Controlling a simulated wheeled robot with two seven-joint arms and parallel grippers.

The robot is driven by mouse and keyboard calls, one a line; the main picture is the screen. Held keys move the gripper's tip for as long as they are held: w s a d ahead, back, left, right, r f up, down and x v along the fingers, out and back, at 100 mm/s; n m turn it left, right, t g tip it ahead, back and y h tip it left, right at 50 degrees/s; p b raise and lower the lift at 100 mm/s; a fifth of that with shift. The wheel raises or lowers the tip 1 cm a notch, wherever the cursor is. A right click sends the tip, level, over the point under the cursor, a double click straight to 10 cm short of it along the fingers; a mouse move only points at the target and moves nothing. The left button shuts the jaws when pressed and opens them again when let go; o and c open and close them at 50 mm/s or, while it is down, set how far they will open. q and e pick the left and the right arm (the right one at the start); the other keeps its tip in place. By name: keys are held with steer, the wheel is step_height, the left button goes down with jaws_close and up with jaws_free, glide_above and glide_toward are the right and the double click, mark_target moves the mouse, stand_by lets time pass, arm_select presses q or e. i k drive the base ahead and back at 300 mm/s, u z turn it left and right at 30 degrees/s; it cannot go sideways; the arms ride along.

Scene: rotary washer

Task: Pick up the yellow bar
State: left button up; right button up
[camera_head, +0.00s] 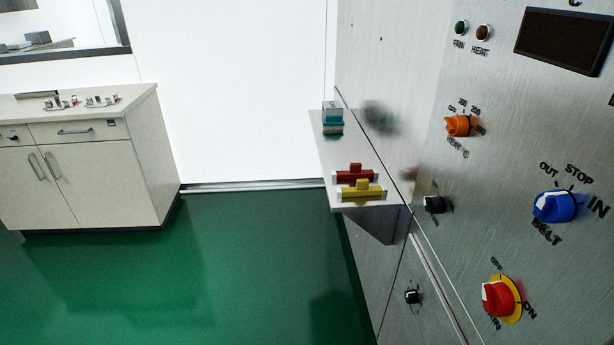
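The yellow bar (362,192) lies near the front end of a small grey shelf (345,146) on the side of the steel machine. It has a raised yellow block on top and pale ends. A similar red bar (355,174) lies just behind it, close beside it. Neither of my grippers shows in the head view.
The steel machine (480,180) fills the right side, with a blue knob (554,206), a red knob (497,299) and an orange knob (458,126). A teal and clear block (333,118) stands at the shelf's far end. A white cabinet (84,160) stands left; the green floor (230,270) between is clear.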

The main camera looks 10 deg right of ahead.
mark_target(362, 189)
steer(key=u, duration=0.3)
steer(key=i, duration=1.1)
steer(key=z, duration=0.3)
